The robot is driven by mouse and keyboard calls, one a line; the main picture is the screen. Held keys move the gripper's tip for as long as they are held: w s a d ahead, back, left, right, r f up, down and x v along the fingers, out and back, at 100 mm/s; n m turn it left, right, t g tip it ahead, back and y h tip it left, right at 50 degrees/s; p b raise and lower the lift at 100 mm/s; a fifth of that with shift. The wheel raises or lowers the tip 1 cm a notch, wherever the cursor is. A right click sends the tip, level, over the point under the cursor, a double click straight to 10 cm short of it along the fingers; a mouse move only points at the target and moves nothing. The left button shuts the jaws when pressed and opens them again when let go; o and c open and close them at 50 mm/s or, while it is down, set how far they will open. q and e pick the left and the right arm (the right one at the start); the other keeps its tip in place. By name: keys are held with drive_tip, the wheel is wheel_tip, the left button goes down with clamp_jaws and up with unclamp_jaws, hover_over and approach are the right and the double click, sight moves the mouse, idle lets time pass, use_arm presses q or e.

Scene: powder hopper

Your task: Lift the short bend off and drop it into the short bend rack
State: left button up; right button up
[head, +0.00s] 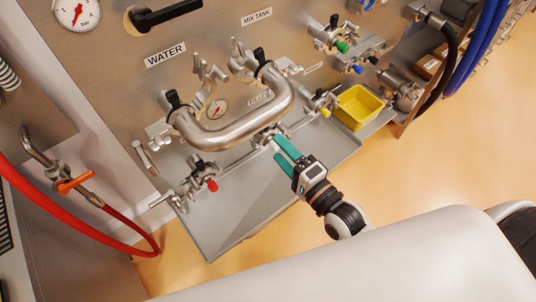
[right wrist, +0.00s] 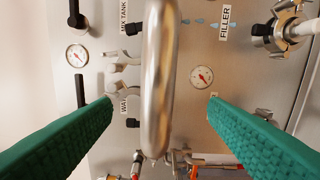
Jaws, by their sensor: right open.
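A polished steel U-shaped pipe bend (head: 235,134), which looks like the short bend, is on the steel panel, its two ends at ports with black-handled clamps. In the right wrist view the bend (right wrist: 158,80) stands upright in the picture between my finger lines. My right gripper (head: 277,149) is open and empty, with teal fingers, just below the bend's right side in the head view. Its fingers also show in the right wrist view (right wrist: 160,108), apart on either side of the bend, not touching it. I cannot make out a short bend rack. My left gripper is not in view.
A grey tray (head: 225,228) juts out below the panel. A yellow bin (head: 359,107) sits at its right. Small valves with coloured tips (head: 212,185) stick out beside the bend. A red hose (head: 60,197) hangs at the left. The floor at right is clear.

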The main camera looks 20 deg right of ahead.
sight(260, 129)
drive_tip(key=shift+m, duration=0.3)
drive_tip(key=x, duration=0.7)
drive_tip(key=shift+w+a+r, duration=0.2)
drive_tip(key=shift+a, duration=0.05)
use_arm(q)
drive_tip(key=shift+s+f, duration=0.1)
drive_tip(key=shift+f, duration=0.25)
use_arm(e)
drive_tip(key=shift+x, duration=0.95)
drive_tip(key=shift+f, duration=0.1)
clamp_jaws()
